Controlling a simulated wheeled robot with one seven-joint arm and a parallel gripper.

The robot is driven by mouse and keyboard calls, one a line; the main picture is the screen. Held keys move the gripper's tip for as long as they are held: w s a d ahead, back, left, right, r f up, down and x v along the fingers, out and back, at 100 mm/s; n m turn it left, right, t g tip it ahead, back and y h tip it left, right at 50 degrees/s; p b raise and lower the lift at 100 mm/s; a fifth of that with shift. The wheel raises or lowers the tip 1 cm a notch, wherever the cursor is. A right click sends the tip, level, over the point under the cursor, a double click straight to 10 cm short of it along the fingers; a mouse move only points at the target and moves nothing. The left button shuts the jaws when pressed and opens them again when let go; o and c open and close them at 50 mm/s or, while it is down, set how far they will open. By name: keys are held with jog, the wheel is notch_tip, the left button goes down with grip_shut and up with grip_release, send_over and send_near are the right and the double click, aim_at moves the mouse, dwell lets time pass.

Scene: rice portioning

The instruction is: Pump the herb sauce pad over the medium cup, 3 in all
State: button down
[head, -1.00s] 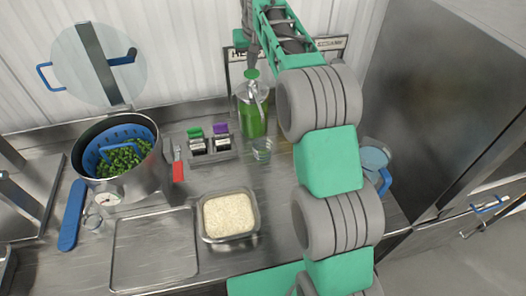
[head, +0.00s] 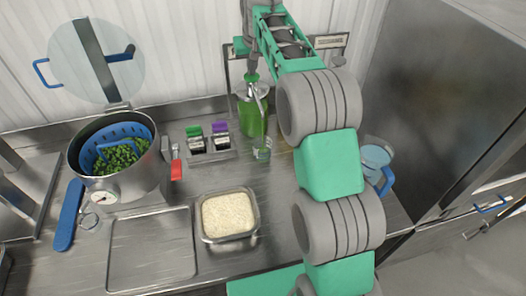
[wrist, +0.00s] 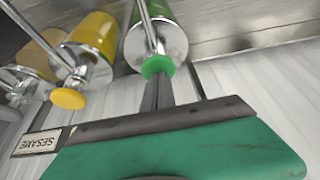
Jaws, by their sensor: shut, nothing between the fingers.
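The herb sauce dispenser (head: 250,118) stands at the back of the counter, a clear jar of green sauce with a metal lid. Its green pump pad (head: 252,78) is under my gripper (head: 249,66), which points down with its fingers closed and seems to touch the pad. The pad also shows in the wrist view (wrist: 157,66), at the dark finger ends. A green stream falls from the spout into a small clear cup (head: 263,154) in front of the jar, and green shows in the cup. I cannot tell whether this is the medium cup.
A pot of greens (head: 118,178), a rice pan (head: 230,238), a holder with green and purple tags (head: 209,155) and a blue-handled pitcher (head: 375,160) stand on the counter.

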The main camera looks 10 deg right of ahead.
jog(key=shift+f, duration=0.25)
jog(key=shift+r+p, duration=0.9)
jog(key=shift+p, duration=0.1)
jog(key=shift+r+p, duration=0.35)
jog(key=shift+r, duration=0.55)
